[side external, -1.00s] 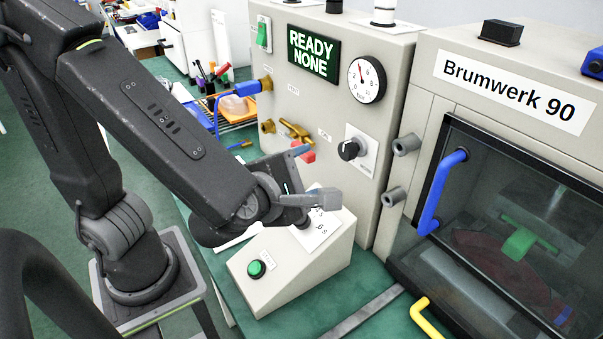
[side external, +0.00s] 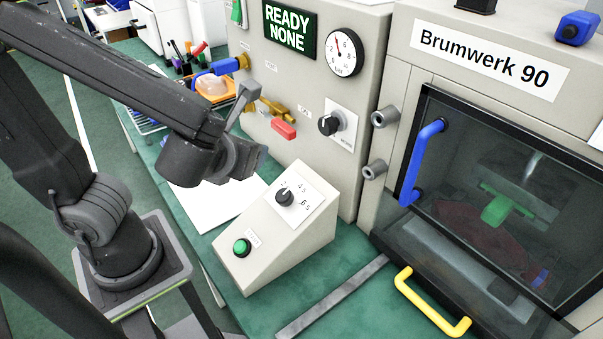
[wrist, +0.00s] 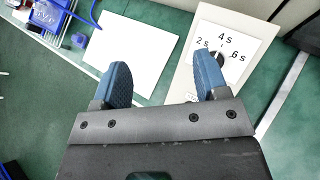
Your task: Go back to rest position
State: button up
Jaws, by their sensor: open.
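My gripper (side external: 252,125) is in the air above and to the left of the sloped control box (side external: 290,238) in the side view. Its two blue-grey fingers stand apart with nothing between them in the wrist view (wrist: 162,72). The box carries a black timer knob (side external: 284,196) and a green button (side external: 241,247). In the wrist view the right finger partly covers the knob, and the marks 2 s, 4 s and 6 s show around it. No finger visibly touches the box.
The grey panel behind has a display reading READY NONE (side external: 290,32), a gauge (side external: 344,52), a black knob (side external: 328,125) and a red-handled valve (side external: 283,128). The Brumwerk 90 machine (side external: 395,150) stands right, its blue-handled door (side external: 422,165) shut. White paper (wrist: 130,50) lies left of the box.

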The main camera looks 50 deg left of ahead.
jog(key=shift+s+d+r+n+g+h, duration=0.1)
jog(key=shift+s+r+n+g+h, duration=0.85)
jog(key=shift+n, duration=4.1)
jog(key=shift+s+d+r+n+g+h, duration=0.1)
jog(key=shift+s+r+n+h, duration=0.3)
jog(key=shift+n+h, duration=2.9)
jog(key=shift+s+d+r+n+g+y, duration=0.1)
jog(key=shift+s+r+n+g+y, duration=0.6)
jog(key=shift+n, duration=6.15)
jog(key=shift+w+r, duration=0.1)
jog(key=shift+w, duration=0.05)
